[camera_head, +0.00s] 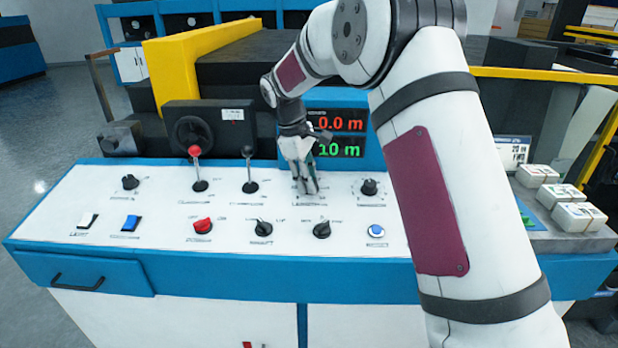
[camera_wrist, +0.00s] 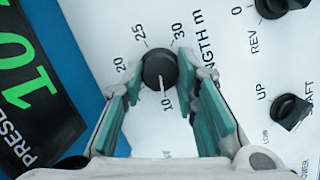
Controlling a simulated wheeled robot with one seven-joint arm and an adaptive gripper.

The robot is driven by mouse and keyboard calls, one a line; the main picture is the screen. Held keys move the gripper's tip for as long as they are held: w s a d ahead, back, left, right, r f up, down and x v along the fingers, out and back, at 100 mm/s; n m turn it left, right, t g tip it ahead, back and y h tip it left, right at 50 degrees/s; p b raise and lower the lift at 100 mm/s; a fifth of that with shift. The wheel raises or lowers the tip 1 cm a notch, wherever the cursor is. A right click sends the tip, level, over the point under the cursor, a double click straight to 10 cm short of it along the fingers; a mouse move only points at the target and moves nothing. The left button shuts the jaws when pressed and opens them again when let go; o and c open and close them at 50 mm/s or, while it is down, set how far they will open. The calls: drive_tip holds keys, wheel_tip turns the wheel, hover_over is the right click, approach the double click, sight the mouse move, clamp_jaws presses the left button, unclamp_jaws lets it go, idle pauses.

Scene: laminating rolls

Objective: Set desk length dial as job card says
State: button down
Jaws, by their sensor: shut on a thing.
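My gripper (camera_head: 308,188) reaches down onto the desk panel below the display. In the wrist view its teal-padded fingers (camera_wrist: 160,66) are shut on the black length dial (camera_wrist: 158,70), one on each side. The dial's white mark points toward the 10; the scale also shows 20, 25 and 30. In the head view the gripper hides the dial. The display (camera_head: 335,134) reads 0.0 m in red above 10 m in green; the preset also shows in the wrist view (camera_wrist: 28,88). The job card (camera_head: 513,150) stands at the right and seems to read 20 m.
The white panel (camera_head: 100,208) carries several other controls: a red-topped lever (camera_head: 195,152), a black lever (camera_head: 249,153), a red switch (camera_head: 203,226), a black knob (camera_head: 369,187) right of my gripper, and a blue button (camera_head: 376,231). White wrapped blocks (camera_head: 579,217) sit at the right.

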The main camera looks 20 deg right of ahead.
drive_tip(key=shift+s+f+n, duration=0.1)
drive_tip(key=shift+n, duration=0.2)
drive_tip(key=c, duration=1.2)
unclamp_jaws()
drive_tip(key=shift+c, duration=0.2)
drive_tip(key=v, duration=1.2)
drive_tip(key=shift+s, duration=0.1)
